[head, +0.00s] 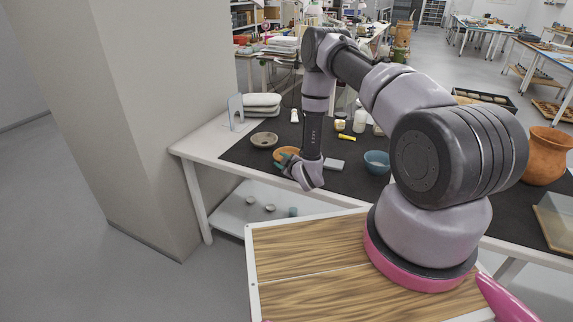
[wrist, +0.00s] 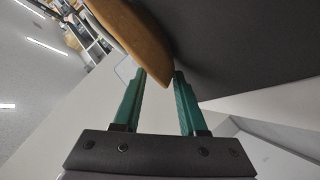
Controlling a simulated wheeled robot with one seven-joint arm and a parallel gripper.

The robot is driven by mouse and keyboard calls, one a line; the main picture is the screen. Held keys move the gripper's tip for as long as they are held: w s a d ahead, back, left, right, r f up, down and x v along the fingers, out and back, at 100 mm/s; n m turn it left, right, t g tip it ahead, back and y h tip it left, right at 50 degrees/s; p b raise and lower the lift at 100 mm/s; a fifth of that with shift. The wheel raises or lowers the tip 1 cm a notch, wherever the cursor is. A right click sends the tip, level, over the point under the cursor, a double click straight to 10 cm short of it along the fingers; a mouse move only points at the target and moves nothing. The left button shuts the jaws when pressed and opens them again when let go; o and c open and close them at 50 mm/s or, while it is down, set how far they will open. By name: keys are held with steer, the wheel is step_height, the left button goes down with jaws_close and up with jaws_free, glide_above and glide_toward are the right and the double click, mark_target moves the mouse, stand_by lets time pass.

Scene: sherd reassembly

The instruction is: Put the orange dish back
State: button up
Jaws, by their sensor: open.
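The orange dish (head: 287,152) sits on the dark mat (head: 240,152) near the table's front edge, partly hidden by my gripper (head: 287,165). In the wrist view the dish (wrist: 138,32) shows as an orange-brown curved shape, its lower end close to the fingertips. My gripper (wrist: 158,76) is open there, with its two green fingers apart. The dish's end appears in the space between the fingertips, but I cannot tell whether it lies between them or just beyond. I see no firm hold on it.
A grey dish (head: 264,139) lies behind left of the orange one. A grey block (head: 334,164) and blue bowl (head: 376,161) are to the right. Bottles, including a white one (head: 360,121), stand behind. A large terracotta pot (head: 545,157) is far right. A pillar (head: 150,120) stands left.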

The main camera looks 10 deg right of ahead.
steer(key=v, duration=1.1)
steer(key=shift+s, duration=0.1)
steer(key=w+d+r+m+h, duration=0.15)
steer(key=w+r, duration=0.25)
steer(key=r, duration=0.4)
steer(key=w+d+r+m+h, duration=0.1)
steer(key=w+d+r+m, duration=0.25)
steer(key=r, duration=0.45)
step_height(320, 180, up, 15)
steer(key=s+d+m+g+h, duration=0.1)
steer(key=s+d+m+g, duration=0.1)
steer(key=d+m, duration=0.1)
steer(key=s+r+m+g, duration=0.3)
steer(key=s+r+m, duration=0.4)
steer(key=s+r, duration=1.25)
steer(key=s+a+m+g+y, duration=0.1)
steer(key=s+a, duration=0.1)
steer(key=s, duration=1.1)
steer(key=shift+s+r+m+g, duration=0.2)
steer(key=shift+r+m+g, duration=0.1)
steer(key=shift+r+g, duration=0.1)
steer(key=shift+d+y, duration=0.1)
steer(key=shift+y, duration=0.15)
